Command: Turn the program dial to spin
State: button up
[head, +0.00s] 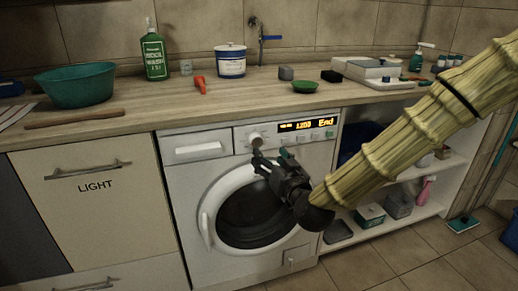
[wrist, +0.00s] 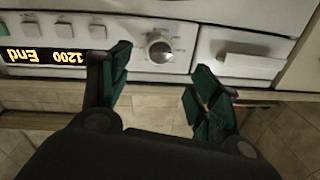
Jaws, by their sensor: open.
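The program dial (head: 256,140) is a round silver knob on the washing machine's control panel, left of the lit display (head: 308,125), which reads "1200" and "End". In the wrist view the dial (wrist: 159,49) shows upside down with the panel, with small marks around it that are too small to read. My gripper (head: 268,157) is in front of the panel, just below and right of the dial. In the wrist view my gripper's green-padded fingers (wrist: 158,68) are spread apart, one to each side of the dial and nearer the camera. Nothing is held between them.
The washing machine's round door (head: 250,215) is below my gripper, and its detergent drawer (head: 196,147) is left of the dial. The counter (head: 220,95) above holds a green basin (head: 76,86), a green bottle (head: 153,52) and a white tub (head: 231,62). Open shelves stand at the right.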

aim_at(257, 143)
jog(key=b+x, duration=0.1)
jog(key=x, duration=0.7)
jog(key=shift+w+a, duration=0.1)
jog(key=shift+w, duration=0.2)
jog(key=shift+c, duration=0.3)
jog(key=c, duration=1)
